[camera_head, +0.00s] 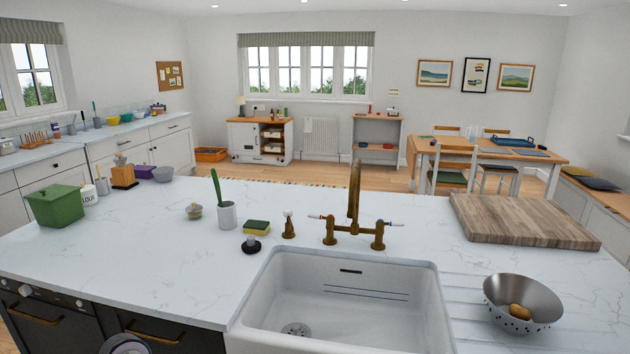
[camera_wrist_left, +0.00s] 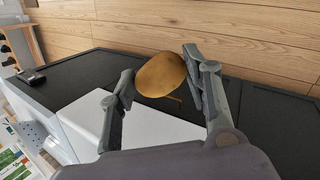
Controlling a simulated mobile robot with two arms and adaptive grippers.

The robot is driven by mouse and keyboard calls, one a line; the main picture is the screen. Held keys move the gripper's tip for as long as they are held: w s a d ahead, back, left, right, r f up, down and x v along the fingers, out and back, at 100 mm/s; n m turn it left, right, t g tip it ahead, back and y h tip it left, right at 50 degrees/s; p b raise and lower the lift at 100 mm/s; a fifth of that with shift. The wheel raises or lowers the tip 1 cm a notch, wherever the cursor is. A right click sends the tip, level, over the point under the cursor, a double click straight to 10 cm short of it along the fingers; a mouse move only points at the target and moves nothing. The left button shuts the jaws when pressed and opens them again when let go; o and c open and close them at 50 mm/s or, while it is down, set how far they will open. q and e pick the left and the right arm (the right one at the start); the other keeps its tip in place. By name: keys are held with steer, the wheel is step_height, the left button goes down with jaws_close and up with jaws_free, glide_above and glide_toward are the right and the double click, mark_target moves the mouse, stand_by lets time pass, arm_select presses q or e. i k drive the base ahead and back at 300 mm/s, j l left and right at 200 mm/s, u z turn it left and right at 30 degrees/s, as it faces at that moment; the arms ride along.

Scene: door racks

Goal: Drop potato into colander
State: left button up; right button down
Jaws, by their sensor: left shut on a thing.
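The metal colander (camera_head: 522,304) stands upright on the worktop to the right of the sink in the head view. One brown potato (camera_head: 520,312) lies inside it. In the left wrist view my left gripper (camera_wrist_left: 158,71) is shut on another brown, rounded potato (camera_wrist_left: 161,77), held between its two fingers. The colander does not show in the left wrist view, so its distance from the held potato cannot be told. My right gripper is in neither view.
The white sink (camera_head: 345,300) lies left of the colander, with a brass tap (camera_head: 354,205) behind it. A wooden chopping board (camera_head: 520,220) lies behind the colander. A sponge (camera_head: 256,227), a utensil pot (camera_head: 228,215) and a green canister (camera_head: 57,206) stand left. The left worktop has free room.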

mark_target(509, 326)
steer(key=l+z, duration=0.15)
steer(key=l, duration=2.3)
